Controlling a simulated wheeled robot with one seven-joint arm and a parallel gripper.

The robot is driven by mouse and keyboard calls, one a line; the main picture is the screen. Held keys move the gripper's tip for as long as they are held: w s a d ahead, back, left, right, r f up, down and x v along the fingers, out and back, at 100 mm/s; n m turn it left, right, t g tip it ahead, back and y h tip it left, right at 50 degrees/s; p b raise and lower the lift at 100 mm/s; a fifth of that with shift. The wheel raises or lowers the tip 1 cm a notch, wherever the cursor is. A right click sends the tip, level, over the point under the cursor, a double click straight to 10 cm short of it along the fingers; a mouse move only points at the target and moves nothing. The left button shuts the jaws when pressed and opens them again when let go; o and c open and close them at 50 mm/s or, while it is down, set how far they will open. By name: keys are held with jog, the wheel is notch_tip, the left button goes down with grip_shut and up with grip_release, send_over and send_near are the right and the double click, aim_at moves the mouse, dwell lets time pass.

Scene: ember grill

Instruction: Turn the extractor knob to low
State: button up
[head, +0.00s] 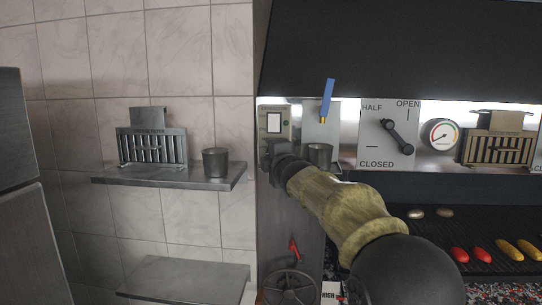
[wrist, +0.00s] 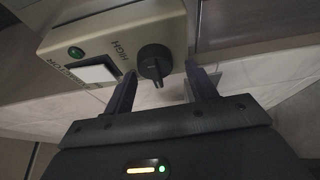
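The extractor panel (head: 273,124) is a beige box on the wall left of the damper plate. In the head view my gripper hides the knob. My gripper (wrist: 161,76) is open, its fingers on either side of the knob near its front. I cannot tell whether they touch it.
A damper lever plate (head: 389,134) marked HALF, OPEN and CLOSED and a gauge (head: 442,134) are to the right. A shelf (head: 195,179) holds another cup (head: 215,162) at left.

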jog(key=shift+s, duration=0.1)
jog(key=b+v, duration=0.4)
jog(key=v, duration=1.3)
jog(key=shift+d+b, duration=0.2)
jog(key=shift+b, duration=0.15)
jog(key=s+d+f+m+g+h, duration=0.1)
jog(key=d+f+m+g+h, duration=0.2)
jog(key=f, duration=0.6)
jog(key=s+d+f+m+g, duration=0.1)
jog(key=d+f+m, duration=0.35)
jog(key=f, duration=0.35)
jog(key=s+d+f+m+g+h, duration=0.2)
jog(key=d+f+m, duration=0.15)
jog(key=f, duration=0.55)
jog(key=s+d+f+m+g, duration=0.2)
jog(key=s+f+m+g, duration=0.2)
jog(key=s+f, duration=0.5)
jog(key=s+d+f+m+g+h, duration=0.1)
jog(key=s+d+f+m+g, duration=0.1)
jog(key=s+f+m+g, duration=0.2)
jog(key=s+f+m, duration=0.3)
jog(key=s+f, duration=0.1)
jog(key=shift+s+d+f, duration=0.2)
jog(key=shift+s+f, duration=0.2)
